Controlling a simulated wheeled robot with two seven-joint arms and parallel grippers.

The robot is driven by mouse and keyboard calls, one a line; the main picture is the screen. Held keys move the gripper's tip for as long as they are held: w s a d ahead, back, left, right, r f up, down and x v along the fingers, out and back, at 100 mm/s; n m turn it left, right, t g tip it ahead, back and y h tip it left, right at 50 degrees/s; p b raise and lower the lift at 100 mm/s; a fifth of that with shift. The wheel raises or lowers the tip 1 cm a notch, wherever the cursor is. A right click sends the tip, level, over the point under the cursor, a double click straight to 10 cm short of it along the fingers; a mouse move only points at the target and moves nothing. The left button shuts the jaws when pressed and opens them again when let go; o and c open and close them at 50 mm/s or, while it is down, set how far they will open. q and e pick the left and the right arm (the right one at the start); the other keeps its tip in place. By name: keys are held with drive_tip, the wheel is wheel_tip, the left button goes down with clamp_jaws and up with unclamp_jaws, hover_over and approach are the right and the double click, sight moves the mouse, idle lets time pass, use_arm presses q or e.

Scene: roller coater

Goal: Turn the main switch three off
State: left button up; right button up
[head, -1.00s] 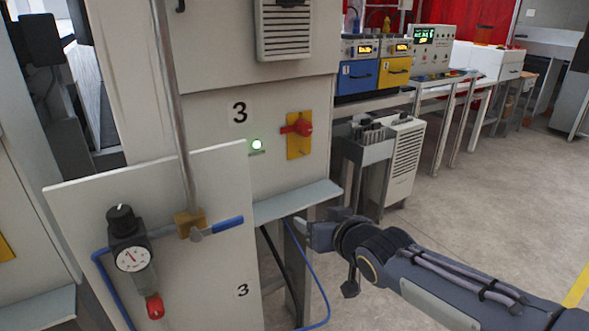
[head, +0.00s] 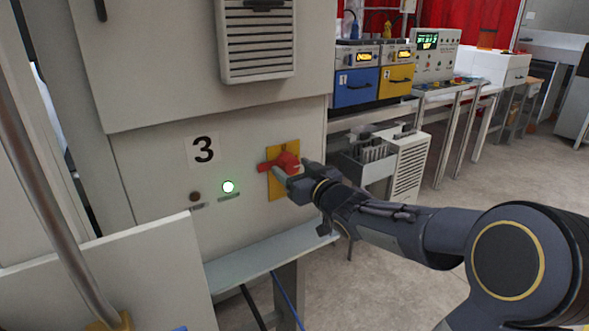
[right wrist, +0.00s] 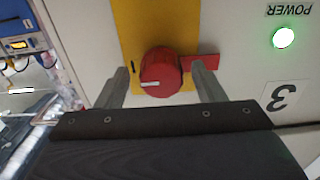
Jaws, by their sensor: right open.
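The main switch three is a red rotary knob (head: 286,160) on a yellow plate (head: 275,187), on the grey cabinet front marked 3. Its red lever points left, roughly level, in the head view. My right gripper (head: 295,176) is open in front of the switch and partly covers it. In the right wrist view, which is upside down, the knob (right wrist: 160,72) sits between the tips of my open right gripper (right wrist: 161,77). The lever (right wrist: 201,62) reaches past the right-hand finger. I cannot tell whether either finger touches the switch. My left gripper is not in view.
A green lamp (head: 228,187) is lit left of the switch, with a dark lamp (head: 194,196) beside it. A grey ledge (head: 265,255) juts out below. A pale panel (head: 110,275) stands at the lower left. A bench with power supplies (head: 357,85) is to the right.

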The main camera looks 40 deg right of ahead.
drive_tip(key=shift+c, duration=0.2)
drive_tip(key=c, duration=0.9)
drive_tip(key=shift+c, duration=0.2)
